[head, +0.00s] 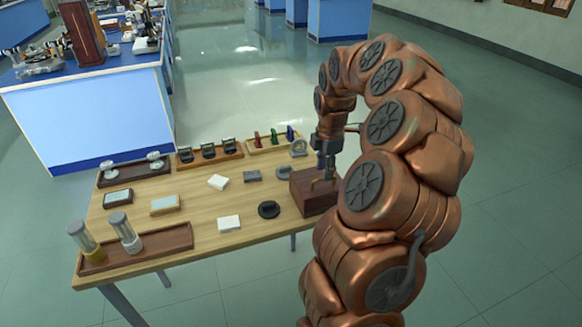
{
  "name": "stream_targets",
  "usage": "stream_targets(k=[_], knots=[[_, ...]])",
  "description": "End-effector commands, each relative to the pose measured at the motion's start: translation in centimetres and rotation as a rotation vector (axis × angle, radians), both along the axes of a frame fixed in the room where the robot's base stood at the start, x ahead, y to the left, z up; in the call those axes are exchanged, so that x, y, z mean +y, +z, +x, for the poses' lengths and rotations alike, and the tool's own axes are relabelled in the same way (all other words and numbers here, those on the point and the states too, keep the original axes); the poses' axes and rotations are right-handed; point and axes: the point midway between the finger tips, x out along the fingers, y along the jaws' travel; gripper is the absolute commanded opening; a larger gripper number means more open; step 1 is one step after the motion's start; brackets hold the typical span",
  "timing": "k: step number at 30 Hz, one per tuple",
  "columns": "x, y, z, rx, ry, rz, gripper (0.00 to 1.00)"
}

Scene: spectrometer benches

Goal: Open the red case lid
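The dark red-brown case (313,203) stands at the right end of the wooden table. Its lid looks closed and lies flat on top. A small brass-coloured handle (321,184) shows on the lid. My gripper (326,176) points down over the top of the case, at or very near the handle. Whether it touches or grips the handle is too small to tell. My arm hides the right side of the case.
On the wooden table (190,205) are a round black disc (268,209), white blocks (229,223) and a grey block (252,176). A front tray (160,243) holds two cylinders (124,232). Trays with small items line the back edge. A blue bench (90,120) stands behind at left.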

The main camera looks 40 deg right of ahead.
Motion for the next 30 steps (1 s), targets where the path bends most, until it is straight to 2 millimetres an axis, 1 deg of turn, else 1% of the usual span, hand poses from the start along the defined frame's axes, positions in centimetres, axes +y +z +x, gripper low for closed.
stream_targets(k=[4, 16, 18, 26, 30], knots=[[0.1, -0.7, -0.4, -0.043, 0.000, -0.015, 0.35], [0.3, -1.5, -1.0, -0.127, 0.000, -0.044, 0.35], [0.3, -0.4, -1.0, -0.127, -0.001, -0.046, 0.35], [0.5, 2.1, -1.5, -0.125, 0.001, -0.045, 0.35], [0.6, 3.6, -1.7, -0.128, 0.001, -0.047, 0.35]])
